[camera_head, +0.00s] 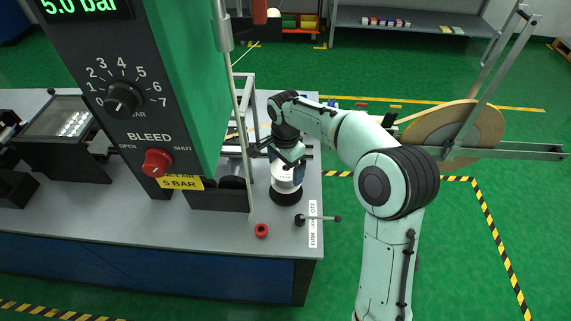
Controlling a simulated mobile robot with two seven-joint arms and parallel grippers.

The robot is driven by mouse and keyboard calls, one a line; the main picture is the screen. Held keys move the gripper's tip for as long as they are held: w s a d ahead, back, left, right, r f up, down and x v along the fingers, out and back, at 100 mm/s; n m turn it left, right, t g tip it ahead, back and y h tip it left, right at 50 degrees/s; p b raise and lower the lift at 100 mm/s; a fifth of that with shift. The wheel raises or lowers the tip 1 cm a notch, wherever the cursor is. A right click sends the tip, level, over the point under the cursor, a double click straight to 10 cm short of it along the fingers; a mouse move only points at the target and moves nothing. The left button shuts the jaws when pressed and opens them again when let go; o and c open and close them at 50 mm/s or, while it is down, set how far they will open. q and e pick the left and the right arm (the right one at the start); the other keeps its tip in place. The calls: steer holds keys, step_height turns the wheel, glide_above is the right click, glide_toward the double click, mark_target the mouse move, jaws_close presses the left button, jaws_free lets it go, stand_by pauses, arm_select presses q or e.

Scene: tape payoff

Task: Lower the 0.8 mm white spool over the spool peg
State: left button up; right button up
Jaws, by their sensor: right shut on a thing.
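My right arm reaches in from the lower right. Its gripper (287,158) is at the right end of the grey bench, directly above a white spool-like body (284,178) with a small dark mark on it. The gripper is shut on this white spool; its fingertips are partly hidden. A black round disc (286,197) shows directly under the white body, and I cannot tell whether it is the spool's flange or a base on the bench. The spool peg is not visible. My left gripper is not in view.
A red ring (261,230) and a black lever (320,218) lie in front on the bench (200,228), beside a white label strip (312,224). The green machine column (195,80) stands close left. A large tan disc (462,120) on a metal frame is at right.

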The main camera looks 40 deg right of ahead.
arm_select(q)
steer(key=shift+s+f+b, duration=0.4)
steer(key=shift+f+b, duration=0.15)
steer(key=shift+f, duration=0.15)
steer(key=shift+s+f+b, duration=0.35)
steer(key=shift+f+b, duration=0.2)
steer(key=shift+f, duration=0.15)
arm_select(e)
steer(key=shift+f, duration=2.2)
steer(key=o, duration=1)
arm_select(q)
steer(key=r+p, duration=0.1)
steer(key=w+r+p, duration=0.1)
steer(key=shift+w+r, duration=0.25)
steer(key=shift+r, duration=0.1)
arm_select(e)
step_height(320, 180, up, 13)
steer(key=shift+r, duration=0.2)
